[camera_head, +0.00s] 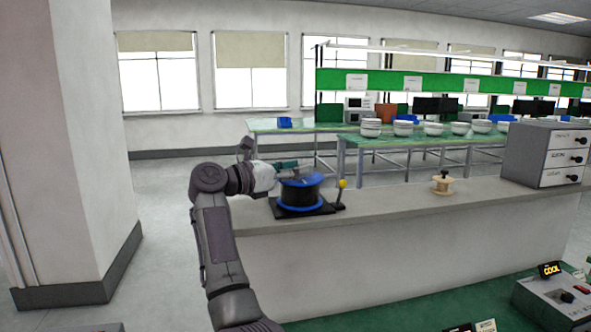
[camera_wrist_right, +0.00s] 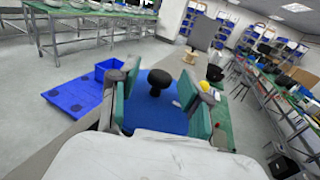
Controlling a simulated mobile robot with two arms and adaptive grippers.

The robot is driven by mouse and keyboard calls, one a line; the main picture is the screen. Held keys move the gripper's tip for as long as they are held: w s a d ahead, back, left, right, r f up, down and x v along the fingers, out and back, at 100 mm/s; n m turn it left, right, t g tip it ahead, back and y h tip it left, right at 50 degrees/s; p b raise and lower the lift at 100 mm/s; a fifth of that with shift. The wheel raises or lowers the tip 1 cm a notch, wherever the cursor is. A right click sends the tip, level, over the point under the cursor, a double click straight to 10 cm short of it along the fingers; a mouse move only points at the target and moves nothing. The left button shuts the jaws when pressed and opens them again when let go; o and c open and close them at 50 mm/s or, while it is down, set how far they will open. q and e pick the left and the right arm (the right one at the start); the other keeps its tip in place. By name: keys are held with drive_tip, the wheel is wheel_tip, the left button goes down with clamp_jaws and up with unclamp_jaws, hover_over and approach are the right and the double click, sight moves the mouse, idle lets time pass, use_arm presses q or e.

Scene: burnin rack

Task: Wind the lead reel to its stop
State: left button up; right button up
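The lead reel (camera_head: 299,194) is a black drum with blue flanges on a black base plate (camera_head: 310,212), on the left part of the grey counter. A lever with a yellow ball (camera_head: 342,184) stands at its right side. My right gripper (camera_head: 298,168) is over the top of the reel. In the right wrist view its green-padded fingers (camera_wrist_right: 160,103) are spread apart. A black crank knob (camera_wrist_right: 160,79) stands on the blue top flange (camera_wrist_right: 153,112), between or just beyond the fingertips; contact is not visible. My left gripper is not in view.
A wooden spool (camera_head: 442,183) and a grey drawer cabinet (camera_head: 547,153) stand farther right on the counter (camera_head: 400,207). A grey control box (camera_head: 555,300) sits on the green surface in front. A white pillar (camera_head: 75,120) rises at left. The counter between reel and spool is clear.

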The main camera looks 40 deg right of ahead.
drive_tip(key=a, duration=0.4)
drive_tip(key=w+a, duration=0.1)
drive_tip(key=a, duration=0.7)
drive_tip(key=shift+w, duration=0.25)
drive_tip(key=shift+f, duration=0.15)
